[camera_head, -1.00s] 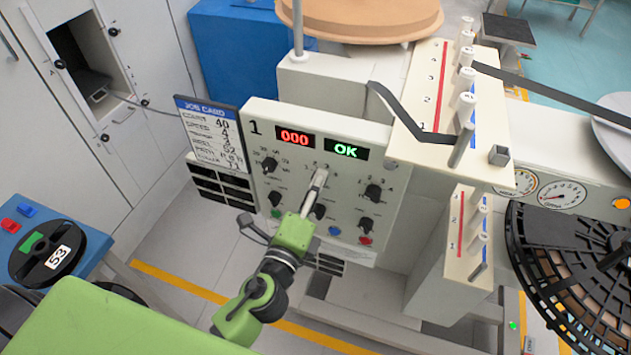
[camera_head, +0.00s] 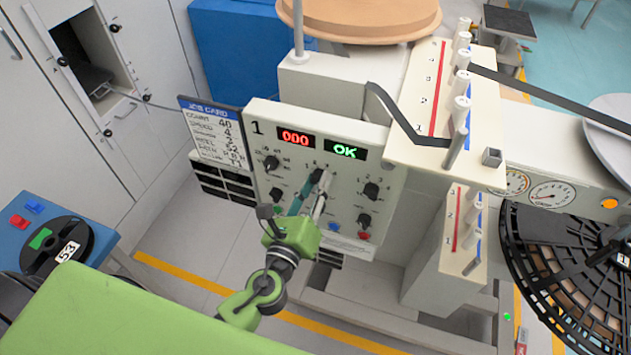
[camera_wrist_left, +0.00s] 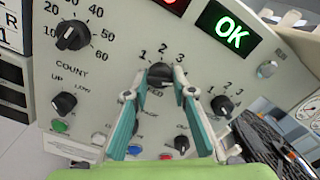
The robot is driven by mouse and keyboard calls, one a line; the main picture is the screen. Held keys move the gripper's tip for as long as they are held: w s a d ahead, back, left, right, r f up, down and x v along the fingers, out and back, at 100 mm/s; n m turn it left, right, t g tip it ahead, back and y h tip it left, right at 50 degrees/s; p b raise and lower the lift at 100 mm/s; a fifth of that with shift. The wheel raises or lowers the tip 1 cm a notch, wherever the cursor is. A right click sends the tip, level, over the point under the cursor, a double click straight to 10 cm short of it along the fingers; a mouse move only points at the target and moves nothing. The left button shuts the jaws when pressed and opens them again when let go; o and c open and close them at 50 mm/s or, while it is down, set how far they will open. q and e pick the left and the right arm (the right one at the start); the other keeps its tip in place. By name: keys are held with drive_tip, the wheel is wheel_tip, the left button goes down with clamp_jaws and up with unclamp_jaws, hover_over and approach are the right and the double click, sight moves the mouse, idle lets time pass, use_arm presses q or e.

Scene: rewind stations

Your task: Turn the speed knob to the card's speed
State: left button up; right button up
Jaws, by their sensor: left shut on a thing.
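The control panel (camera_head: 343,196) shows a red 000 and a green OK. In the left wrist view, the speed knob (camera_wrist_left: 160,76) is a dark knob with 1, 2 and 3 printed around it. My left gripper (camera_head: 322,174) reaches up to the panel, and in the left wrist view its fingertips (camera_wrist_left: 160,72) are shut on this knob, one on each side. The fingers partly hide the knob's label. The job card (camera_head: 216,136) hangs left of the panel; its speed line appears to read 4, in small print. My right gripper is not in view.
Other knobs sit close by: the count knob (camera_wrist_left: 72,35), a lower left knob (camera_wrist_left: 64,103) and a right knob (camera_wrist_left: 222,105). Below are coloured buttons, including a green one (camera_wrist_left: 60,126). A post bracket (camera_head: 426,110) with a dark strip stands to the right.

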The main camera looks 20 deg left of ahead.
use_arm(q)
drive_tip(key=shift+r, duration=0.15)
idle(0.3)
drive_tip(key=o, duration=0.9)
drive_tip(key=shift+o, duration=1)
drive_tip(key=shift+w, duration=0.15)
drive_tip(key=s, duration=1.2)
drive_tip(key=shift+a, duration=0.2)
drive_tip(key=shift+f, duration=0.25)
